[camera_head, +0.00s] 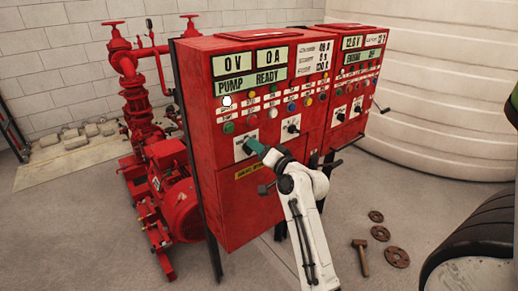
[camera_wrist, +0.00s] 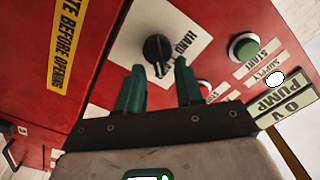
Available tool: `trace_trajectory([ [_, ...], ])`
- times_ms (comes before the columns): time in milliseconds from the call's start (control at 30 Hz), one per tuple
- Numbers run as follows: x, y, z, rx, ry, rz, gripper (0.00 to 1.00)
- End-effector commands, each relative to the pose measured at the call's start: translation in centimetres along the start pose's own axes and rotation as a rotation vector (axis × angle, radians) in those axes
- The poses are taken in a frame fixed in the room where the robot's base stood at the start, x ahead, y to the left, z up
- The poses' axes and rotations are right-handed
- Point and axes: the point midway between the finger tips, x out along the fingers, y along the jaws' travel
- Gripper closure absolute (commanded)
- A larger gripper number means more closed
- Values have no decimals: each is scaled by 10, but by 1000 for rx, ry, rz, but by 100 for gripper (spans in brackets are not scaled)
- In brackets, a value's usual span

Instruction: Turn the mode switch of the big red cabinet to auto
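The big red cabinet (camera_head: 240,195) stands in the middle of the head view, with displays reading 0V, 0A and PUMP READY. Its black mode switch (camera_wrist: 156,48) sits on a white plate (camera_wrist: 127,43) in the wrist view; the word HAND is partly readable there. The switch's narrow handle points down in that picture, towards the gap between my fingers. My gripper (camera_wrist: 159,65) has its two green fingers apart, one on each side of the handle's line. Contact cannot be told.
A second black switch (camera_head: 292,128) is right of my gripper. A green START button (camera_wrist: 244,47) is close by in the wrist view. A red pump (camera_head: 175,200) stands left of the cabinet. A hammer (camera_head: 361,258) and rusty rings (camera_head: 397,257) lie on the floor at right.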

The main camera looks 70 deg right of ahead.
Motion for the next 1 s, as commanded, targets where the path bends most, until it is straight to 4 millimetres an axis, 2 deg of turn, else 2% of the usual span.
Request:
trace_trajectory([
  [167, -11, 2, 1, -1, 0, 1, 64],
  [500, -74, 3, 2, -1, 0, 2, 64],
  [633, -93, 2, 1, -1, 1, 1, 64],
  [800, -106, 1, 0, 0, 1, 1, 64],
  [1000, -108, 0, 0, 0, 0, 1, 64],
])
